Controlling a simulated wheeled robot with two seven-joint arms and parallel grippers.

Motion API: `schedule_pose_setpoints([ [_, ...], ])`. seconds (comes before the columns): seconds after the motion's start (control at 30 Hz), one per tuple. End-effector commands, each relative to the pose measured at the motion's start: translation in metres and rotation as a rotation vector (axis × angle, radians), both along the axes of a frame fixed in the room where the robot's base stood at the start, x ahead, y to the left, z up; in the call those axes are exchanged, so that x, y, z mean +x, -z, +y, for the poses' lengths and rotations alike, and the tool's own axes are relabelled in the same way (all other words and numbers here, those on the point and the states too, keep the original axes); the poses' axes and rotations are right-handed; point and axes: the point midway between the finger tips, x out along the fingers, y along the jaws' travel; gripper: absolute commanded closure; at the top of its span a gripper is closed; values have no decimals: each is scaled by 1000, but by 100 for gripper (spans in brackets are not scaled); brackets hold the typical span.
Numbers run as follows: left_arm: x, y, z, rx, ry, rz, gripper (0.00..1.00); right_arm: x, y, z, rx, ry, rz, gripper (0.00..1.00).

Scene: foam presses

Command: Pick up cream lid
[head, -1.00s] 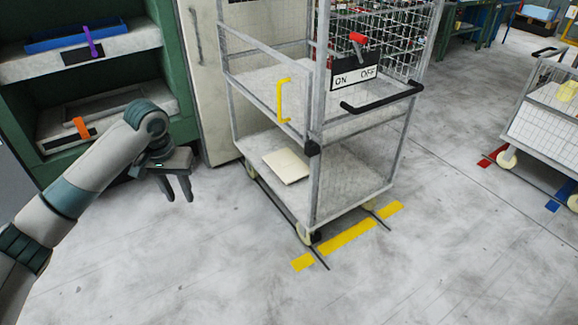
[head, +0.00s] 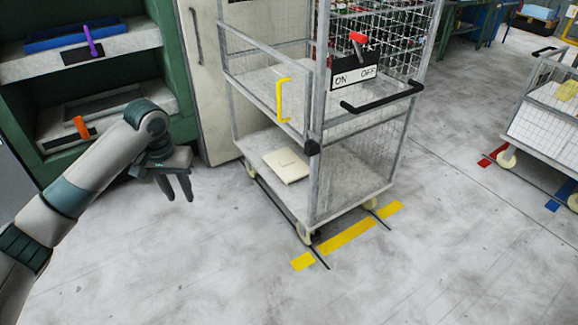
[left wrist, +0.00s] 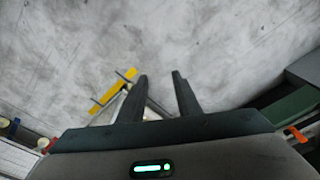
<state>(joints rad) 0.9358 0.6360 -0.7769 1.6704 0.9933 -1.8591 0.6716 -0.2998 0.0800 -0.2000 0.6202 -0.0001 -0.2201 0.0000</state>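The cream lid (head: 286,165) is a flat, pale square panel lying on the lower shelf of the grey wire cart (head: 340,185) in the head view. My left gripper (head: 179,198) hangs to the left of the cart, fingers pointing down over bare floor, apart from the lid. Its two fingers are spread with nothing between them; the left wrist view also shows the gripper (left wrist: 160,78) open above the floor. The lid cannot be made out in the left wrist view. My right gripper is in neither view.
The cart has a yellow handle (head: 283,100), a black push bar (head: 382,97) and an ON/OFF sign (head: 354,82). A green press (head: 175,60) stands at left. Yellow floor tape (head: 346,236) lies before the cart. Another cart (head: 543,125) stands at right. The front floor is clear.

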Motion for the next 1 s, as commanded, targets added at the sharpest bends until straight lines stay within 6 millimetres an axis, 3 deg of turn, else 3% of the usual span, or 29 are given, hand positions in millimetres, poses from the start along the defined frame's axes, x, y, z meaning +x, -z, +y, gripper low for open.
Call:
schedule_pose_setpoints([
  [0.37, 0, 2, -1, -2, -1, 0, 69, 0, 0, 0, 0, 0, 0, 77],
  [0.47, 3, 12, -2, -13, -4, -4, 69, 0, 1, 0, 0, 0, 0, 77],
  [0.57, 8, 34, -7, -37, -12, -10, 69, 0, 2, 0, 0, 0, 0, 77],
  [0.67, 15, 71, -11, -70, -27, -23, 69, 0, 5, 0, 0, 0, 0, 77],
  [0.77, 21, 124, -15, -106, -49, -41, 69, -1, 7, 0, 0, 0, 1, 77],
  [0.9, 16, 220, -16, -141, -83, -75, 69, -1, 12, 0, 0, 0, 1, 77],
  [1.0, -3, 299, -12, -142, -103, -94, 69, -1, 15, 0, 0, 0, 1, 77],
])
